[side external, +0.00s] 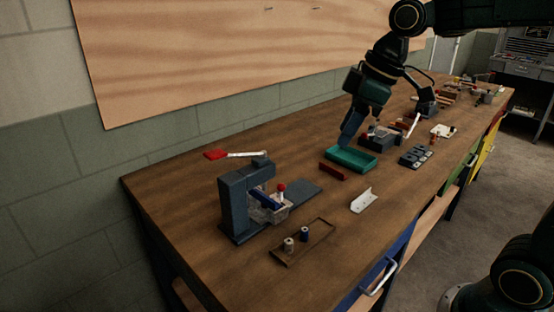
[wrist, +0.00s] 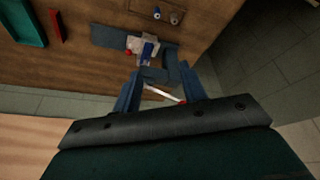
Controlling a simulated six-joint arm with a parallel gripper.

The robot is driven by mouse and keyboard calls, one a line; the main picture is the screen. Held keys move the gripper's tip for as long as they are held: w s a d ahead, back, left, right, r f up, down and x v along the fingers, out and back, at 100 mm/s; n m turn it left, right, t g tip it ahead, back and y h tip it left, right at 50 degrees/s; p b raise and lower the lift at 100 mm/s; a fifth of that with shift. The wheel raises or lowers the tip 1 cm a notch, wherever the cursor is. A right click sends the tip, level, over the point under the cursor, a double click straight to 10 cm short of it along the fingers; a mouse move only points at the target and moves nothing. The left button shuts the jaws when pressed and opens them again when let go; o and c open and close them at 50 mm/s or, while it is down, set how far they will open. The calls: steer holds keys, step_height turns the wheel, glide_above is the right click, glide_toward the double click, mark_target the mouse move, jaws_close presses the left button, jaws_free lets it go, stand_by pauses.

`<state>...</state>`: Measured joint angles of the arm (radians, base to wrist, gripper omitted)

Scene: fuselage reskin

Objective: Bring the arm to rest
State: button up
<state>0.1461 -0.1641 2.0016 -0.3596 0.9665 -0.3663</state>
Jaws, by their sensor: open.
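My gripper (side external: 345,142) shows in the side view over the workbench, pointing down and slightly left, with its blue fingers near the back left end of a green tray (side external: 352,160). I cannot tell its exact height above the bench. In the wrist view my gripper (wrist: 160,72) has its two blue fingers spread apart, with nothing held between them. Beyond the fingers the wrist view shows a dark blue-grey press-like fixture (wrist: 152,72) with a white and red lever. The green tray (wrist: 22,22) is at the upper left there.
The wooden workbench (side external: 185,200) carries the press-like fixture (side external: 235,205), a brown tray with two small spools (side external: 303,243), a red bar (side external: 333,171), a white bracket (side external: 363,200) and a dark block with holes (side external: 416,158). More fixtures stand farther right. A wood panel (side external: 230,60) is behind.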

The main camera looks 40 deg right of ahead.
steer(key=s+f+m+t+h, duration=0.1)
steer(key=s+f+m, duration=0.1)
steer(key=s, duration=0.6)
steer(key=s+d+f+m, duration=0.1)
steer(key=s+m, duration=0.3)
steer(key=s, duration=0.4)
steer(key=shift+f+t+h, duration=0.4)
steer(key=shift+f, duration=0.2)
